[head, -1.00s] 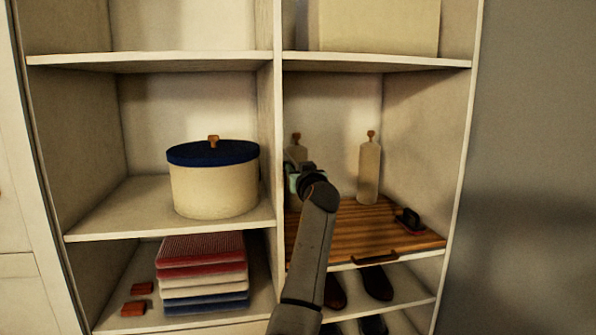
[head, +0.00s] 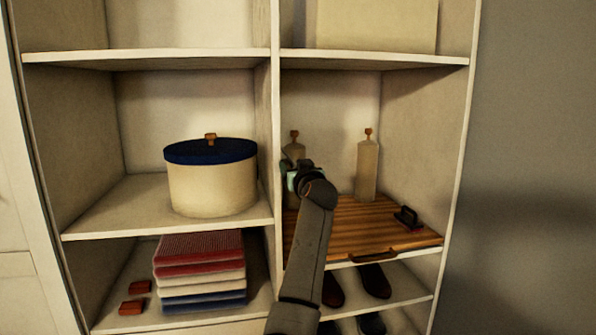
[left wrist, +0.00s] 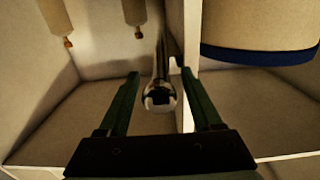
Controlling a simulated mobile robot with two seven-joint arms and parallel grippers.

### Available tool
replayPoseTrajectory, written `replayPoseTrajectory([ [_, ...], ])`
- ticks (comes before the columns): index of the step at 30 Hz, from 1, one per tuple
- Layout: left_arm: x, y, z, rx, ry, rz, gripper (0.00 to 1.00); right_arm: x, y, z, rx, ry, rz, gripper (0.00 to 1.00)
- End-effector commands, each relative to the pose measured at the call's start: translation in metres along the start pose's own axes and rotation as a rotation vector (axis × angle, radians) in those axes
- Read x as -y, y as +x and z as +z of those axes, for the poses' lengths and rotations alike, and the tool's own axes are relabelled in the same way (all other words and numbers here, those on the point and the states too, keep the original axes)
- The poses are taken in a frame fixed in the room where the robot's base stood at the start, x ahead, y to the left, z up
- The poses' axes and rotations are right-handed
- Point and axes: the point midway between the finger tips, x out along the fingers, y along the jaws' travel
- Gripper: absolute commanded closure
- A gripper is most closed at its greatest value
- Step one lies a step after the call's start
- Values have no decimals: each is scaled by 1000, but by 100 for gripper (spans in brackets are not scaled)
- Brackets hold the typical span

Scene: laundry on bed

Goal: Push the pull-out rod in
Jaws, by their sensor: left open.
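The pull-out rod (left wrist: 161,95) shows in the left wrist view as a shiny metal rod with a rounded end facing the camera. It lies between the two fingers of my left gripper (left wrist: 160,74), with visible gaps on both sides. That gripper is open. In the head view my left gripper (head: 291,181) is inside the right middle compartment, near the central divider, and it hides the rod there. My right gripper is in neither view.
The central divider (head: 276,110) is close to my left gripper. Two tall bottles (head: 367,170) stand behind it on a slatted wooden board (head: 365,228). A blue-lidded round box (head: 212,185) sits left of the divider. Folded cloths (head: 200,270) lie below.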

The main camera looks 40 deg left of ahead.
Motion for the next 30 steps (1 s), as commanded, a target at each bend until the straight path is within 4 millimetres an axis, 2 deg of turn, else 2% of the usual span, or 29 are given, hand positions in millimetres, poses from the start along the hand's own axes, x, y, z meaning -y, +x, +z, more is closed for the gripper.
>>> replayPoseTrajectory([
  [5,-1,-14,1,-2,-1,1,34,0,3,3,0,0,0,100],
  [8,-1,-29,2,-1,-2,3,34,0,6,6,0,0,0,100],
  [21,-1,-108,2,0,-1,3,34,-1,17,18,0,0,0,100],
  [25,0,-120,1,0,-1,1,34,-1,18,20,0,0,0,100],
  [30,0,-124,0,1,1,0,34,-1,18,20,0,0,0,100],
])
